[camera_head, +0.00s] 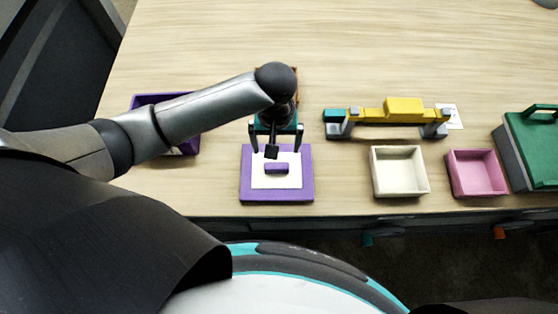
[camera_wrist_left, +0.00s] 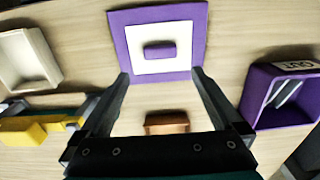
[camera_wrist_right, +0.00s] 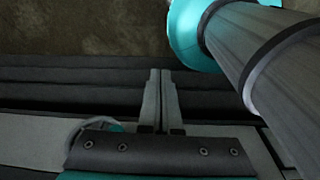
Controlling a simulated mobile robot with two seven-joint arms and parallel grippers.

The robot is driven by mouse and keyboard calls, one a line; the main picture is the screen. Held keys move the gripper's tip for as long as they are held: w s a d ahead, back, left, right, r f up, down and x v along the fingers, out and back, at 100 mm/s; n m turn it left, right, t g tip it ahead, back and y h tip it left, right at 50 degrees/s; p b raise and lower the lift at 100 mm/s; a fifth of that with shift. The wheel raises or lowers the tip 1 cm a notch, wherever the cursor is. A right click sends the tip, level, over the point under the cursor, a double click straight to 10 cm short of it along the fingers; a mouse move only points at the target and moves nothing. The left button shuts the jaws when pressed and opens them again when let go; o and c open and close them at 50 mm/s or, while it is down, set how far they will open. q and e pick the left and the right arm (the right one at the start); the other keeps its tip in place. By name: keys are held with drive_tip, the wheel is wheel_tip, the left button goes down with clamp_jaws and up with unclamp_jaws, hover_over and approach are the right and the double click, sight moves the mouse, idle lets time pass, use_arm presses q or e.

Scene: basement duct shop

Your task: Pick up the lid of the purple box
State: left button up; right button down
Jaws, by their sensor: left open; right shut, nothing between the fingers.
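The purple lid (camera_head: 247,183) lies flat near the table's front edge, with a white square on top and a small purple handle (camera_head: 276,169) in its middle. It also shows in the left wrist view (camera_wrist_left: 122,40), ahead of the fingertips. My left gripper (camera_head: 276,148) is open and empty over the lid's far edge, fingers spread to either side of the handle's line; it shows in the left wrist view (camera_wrist_left: 160,75). The open purple box (camera_head: 146,100) stands to the left, partly hidden behind my left arm. My right gripper (camera_wrist_right: 161,72) is shut and empty, away from the lid.
A cream tray (camera_head: 400,194) and a pink tray (camera_head: 477,195) stand to the right. Behind them is a yellow and grey device (camera_head: 404,108). A green case (camera_head: 535,145) is at the far right. A brown block (camera_wrist_left: 167,123) lies behind the lid.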

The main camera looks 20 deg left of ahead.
use_arm(q)
approach(276, 166)
drive_tip(key=shift+s+d+f+b, duration=0.15)
drive_tip(key=shift+s+f+b, duration=0.2)
drive_tip(key=shift+s+f, duration=0.05)
wheel_tip(276, 166, down, 4)
drive_tip(key=shift+w+f+b, duration=0.1)
drive_tip(key=shift+f+b, duration=0.05)
drive_tip(key=shift+b, duration=0.25)
drive_tip(key=shift+f, duration=0.15)
drive_tip(key=shift+w+f, duration=0.1)
drive_tip(key=shift+f, duration=0.2)
drive_tip(key=f, duration=0.1)
drive_tip(key=f+b, duration=0.1)
drive_tip(key=f, duration=0.2)
drive_tip(key=shift+w, duration=0.3)
drive_tip(key=shift+f, duration=0.2)
use_arm(e)
drive_tip(key=s+f, duration=0.2)
drive_tip(key=f, duration=0.1)
drive_tip(key=shift+a, duration=0.15)
use_arm(q)
drive_tip(key=c, duration=1.2)
